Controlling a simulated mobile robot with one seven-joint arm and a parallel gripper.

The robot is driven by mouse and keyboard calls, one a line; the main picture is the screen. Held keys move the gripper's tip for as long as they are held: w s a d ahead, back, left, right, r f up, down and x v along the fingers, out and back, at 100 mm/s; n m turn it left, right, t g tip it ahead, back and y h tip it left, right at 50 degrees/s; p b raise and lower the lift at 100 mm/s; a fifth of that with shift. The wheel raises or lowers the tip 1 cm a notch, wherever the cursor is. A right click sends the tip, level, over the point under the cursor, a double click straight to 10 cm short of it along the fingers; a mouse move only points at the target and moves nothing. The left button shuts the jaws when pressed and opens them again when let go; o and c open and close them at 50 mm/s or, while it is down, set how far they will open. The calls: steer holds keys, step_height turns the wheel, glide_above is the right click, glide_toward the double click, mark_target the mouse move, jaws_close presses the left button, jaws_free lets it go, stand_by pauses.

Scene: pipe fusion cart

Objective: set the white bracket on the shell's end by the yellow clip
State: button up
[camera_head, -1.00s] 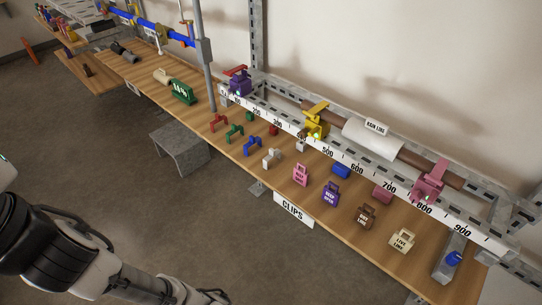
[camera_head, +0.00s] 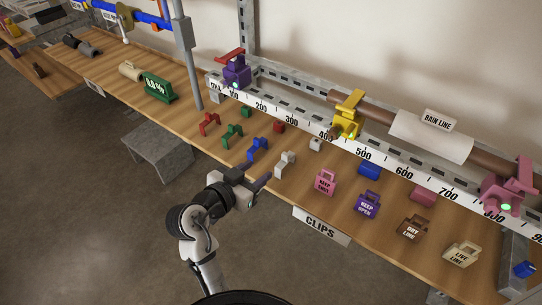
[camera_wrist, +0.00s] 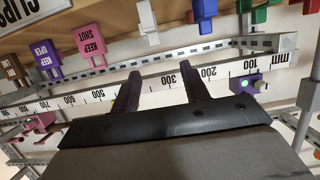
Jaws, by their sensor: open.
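The white bracket (camera_head: 285,163) lies on the wooden bench between the blue bracket and the pink KEEP SHUT tag; the wrist view shows it upside down at the top (camera_wrist: 148,22). The white shell (camera_head: 430,137) sits around the brown pipe on the rail, under a RAIN LINE label. The yellow clip (camera_head: 347,115) holds the pipe to the left of the shell, a short stretch of pipe apart from it. My gripper (camera_head: 257,180) is open and empty, near the bench's front edge, left of and in front of the white bracket. Its two fingers (camera_wrist: 162,88) point towards the bench in the wrist view.
A red bracket (camera_head: 209,123), a green bracket (camera_head: 232,135) and a blue bracket (camera_head: 257,149) lie left of the white one. Tags stand to the right, including a purple one (camera_head: 368,204). The numbered rail (camera_head: 290,119) runs behind, with purple and pink clamps.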

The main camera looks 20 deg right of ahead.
mark_target(285, 154)
steer(key=p+x, duration=0.1)
steer(key=x, duration=0.3)
steer(key=p+x, duration=0.1)
steer(key=x, duration=0.4)
steer(key=shift+s+d, duration=0.2)
steer(key=shift+s, duration=0.05)
steer(key=p+x, duration=0.2)
steer(key=x, duration=0.2)
steer(key=shift+d+f, duration=0.25)
steer(key=shift+d, duration=0.05)
jaws_close()
steer(key=shift+r, duration=0.1)
step_height(285, 154, up, 28)
steer(key=b, duration=0.2)
